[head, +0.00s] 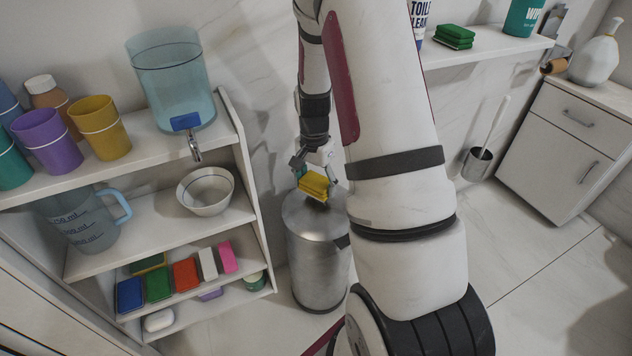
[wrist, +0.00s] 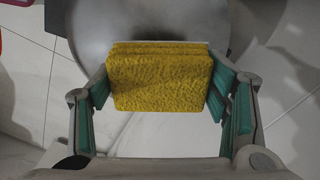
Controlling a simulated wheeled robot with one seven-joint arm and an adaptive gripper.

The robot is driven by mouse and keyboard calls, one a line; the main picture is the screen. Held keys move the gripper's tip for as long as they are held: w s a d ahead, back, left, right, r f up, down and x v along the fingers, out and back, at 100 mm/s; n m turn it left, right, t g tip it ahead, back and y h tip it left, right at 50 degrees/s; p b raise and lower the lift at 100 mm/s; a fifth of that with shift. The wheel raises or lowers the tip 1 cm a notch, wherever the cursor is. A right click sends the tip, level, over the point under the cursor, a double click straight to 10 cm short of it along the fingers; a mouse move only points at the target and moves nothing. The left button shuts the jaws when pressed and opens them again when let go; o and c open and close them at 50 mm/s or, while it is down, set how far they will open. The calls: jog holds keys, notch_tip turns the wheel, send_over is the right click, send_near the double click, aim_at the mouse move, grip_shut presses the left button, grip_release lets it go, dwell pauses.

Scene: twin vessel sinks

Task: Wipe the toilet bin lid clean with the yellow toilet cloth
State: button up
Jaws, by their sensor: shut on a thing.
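My gripper (head: 318,182) is shut on the yellow cloth (head: 315,187), a thick folded block. In the wrist view the cloth (wrist: 160,78) sits between the teal finger pads, and the bin lid (wrist: 215,22) shows behind it. In the head view the cloth is at the top of the grey metal bin (head: 318,265), over its round lid (head: 297,208). I cannot tell whether the cloth touches the lid. My arm hides the right side of the bin.
A shelf unit (head: 250,200) with cups, a water dispenser (head: 172,80), a bowl (head: 206,190) and colored sponges stands left of the bin. A toilet brush holder (head: 477,162) and a white cabinet (head: 560,140) stand to the right. A wall shelf (head: 485,50) is above. The floor between is clear.

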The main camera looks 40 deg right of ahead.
aim_at(325, 200)
jog(key=shift+f+b, duration=0.75)
jog(key=shift+f, duration=0.5)
jog(key=shift+s+a+r, duration=0.1)
jog(key=shift+s+a, duration=0.05)
jog(key=shift+s, duration=0.85)
jog(key=shift+s+a+r, duration=0.1)
jog(key=shift+s, duration=0.85)
jog(key=shift+f, duration=0.2)
jog(key=shift+w+d+f, duration=0.1)
jog(key=shift+w+f, duration=0.05)
jog(key=shift+w, duration=0.85)
jog(key=shift+w+d+f, duration=0.1)
jog(key=shift+w+f, duration=0.05)
jog(key=shift+w, duration=0.85)
jog(key=shift+c, duration=0.5)
jog(key=shift+r, duration=0.1)
notch_tip(325, 200, up, 11)
jog(key=p, duration=0.8)
jog(key=shift+p, duration=0.4)
